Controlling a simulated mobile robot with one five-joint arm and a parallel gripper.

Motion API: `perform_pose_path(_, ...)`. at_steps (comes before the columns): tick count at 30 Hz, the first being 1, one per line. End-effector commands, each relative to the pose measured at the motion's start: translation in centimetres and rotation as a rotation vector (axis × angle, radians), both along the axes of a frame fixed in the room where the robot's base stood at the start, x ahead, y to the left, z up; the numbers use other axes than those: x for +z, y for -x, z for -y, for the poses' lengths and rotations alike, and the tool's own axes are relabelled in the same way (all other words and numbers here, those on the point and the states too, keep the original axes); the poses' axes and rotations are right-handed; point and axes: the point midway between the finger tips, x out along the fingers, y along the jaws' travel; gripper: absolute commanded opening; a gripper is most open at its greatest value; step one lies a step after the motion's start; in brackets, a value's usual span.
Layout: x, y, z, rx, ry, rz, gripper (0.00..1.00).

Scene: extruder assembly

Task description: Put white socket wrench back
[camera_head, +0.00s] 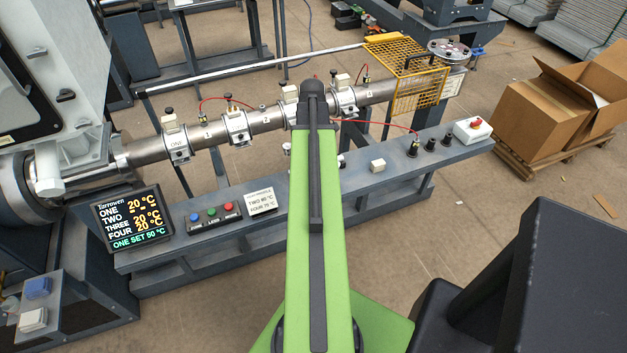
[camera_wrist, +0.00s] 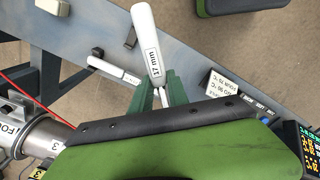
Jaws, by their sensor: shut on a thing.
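A white socket wrench (camera_wrist: 151,45) with a black "mm" label shows in the wrist view. My gripper (camera_wrist: 161,90), with its green fingers, is shut on the thin lower end of this wrench. The white handle points away from the fingers, above the grey bench ledge (camera_wrist: 195,52). A second white tool (camera_wrist: 113,70) lies on the ledge to the left of the fingers, and its label is too small to read. In the head view my own green arm covers the gripper and most of the area around it.
The heated barrel (camera_head: 265,120) with clamps and red wires runs behind the bench. A temperature display (camera_head: 133,218), three buttons (camera_head: 212,214) and a setpoint sign (camera_head: 262,200) stand on the ledge. A white box (camera_head: 377,165) and black knobs (camera_head: 432,144) are to the right.

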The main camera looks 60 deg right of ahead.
Motion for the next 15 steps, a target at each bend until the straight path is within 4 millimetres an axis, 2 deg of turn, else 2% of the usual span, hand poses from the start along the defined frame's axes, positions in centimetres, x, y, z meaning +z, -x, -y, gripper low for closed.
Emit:
perform_pose_path(1, -2.6, 0.3, -0.3, 0.148, 0.001, 0.000, 0.00)
perform_pose_path(6, -5.4, 0.8, -0.8, 0.601, 0.001, 0.000, 0.00)
perform_pose_path(10, -6.2, 1.0, -1.0, 0.793, 0.002, 0.000, 0.00)
perform_pose_path(15, -6.2, 1.0, -1.0, 0.862, 0.001, 0.000, 0.00)
